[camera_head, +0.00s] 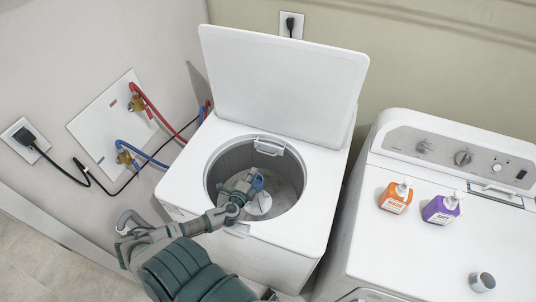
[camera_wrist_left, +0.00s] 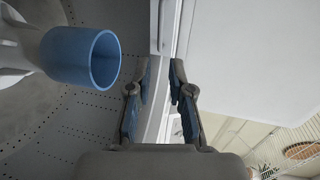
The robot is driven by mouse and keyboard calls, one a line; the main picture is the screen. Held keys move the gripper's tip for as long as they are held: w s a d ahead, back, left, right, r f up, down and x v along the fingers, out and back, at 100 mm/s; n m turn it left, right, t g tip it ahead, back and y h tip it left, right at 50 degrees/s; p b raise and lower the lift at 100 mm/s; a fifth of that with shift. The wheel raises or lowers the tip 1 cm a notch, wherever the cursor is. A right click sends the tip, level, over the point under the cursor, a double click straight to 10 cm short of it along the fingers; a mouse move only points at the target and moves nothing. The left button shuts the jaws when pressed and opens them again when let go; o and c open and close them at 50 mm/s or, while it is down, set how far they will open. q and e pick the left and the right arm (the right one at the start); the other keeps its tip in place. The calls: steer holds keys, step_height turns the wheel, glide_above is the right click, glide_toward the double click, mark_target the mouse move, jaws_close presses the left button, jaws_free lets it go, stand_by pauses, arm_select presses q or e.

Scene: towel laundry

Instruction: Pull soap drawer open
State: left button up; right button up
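The soap drawer (camera_head: 270,146) is a small white-grey piece at the back rim of the open drum of the left washing machine (camera_head: 290,225). My left gripper (camera_head: 252,182) reaches over the front rim into the drum opening, below and in front of the drawer, apart from it. In the left wrist view, my left gripper (camera_wrist_left: 161,75) has its two dark, blue-padded fingers apart. A pale strip of the machine shows in the gap, with nothing visibly clamped. My right gripper is not seen.
A blue-topped white agitator (camera_wrist_left: 85,58) stands in the drum close beside the gripper. The lid (camera_head: 283,80) is raised. An orange bottle (camera_head: 396,197) and a purple bottle (camera_head: 441,208) stand on the right machine. Hoses run along the left wall.

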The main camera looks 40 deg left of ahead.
mark_target(266, 153)
arm_select(q)
steer(key=x, duration=1.5)
steer(key=shift+w+b, duration=0.1)
steer(key=shift+b, duration=0.3)
steer(key=shift+a+f, duration=0.1)
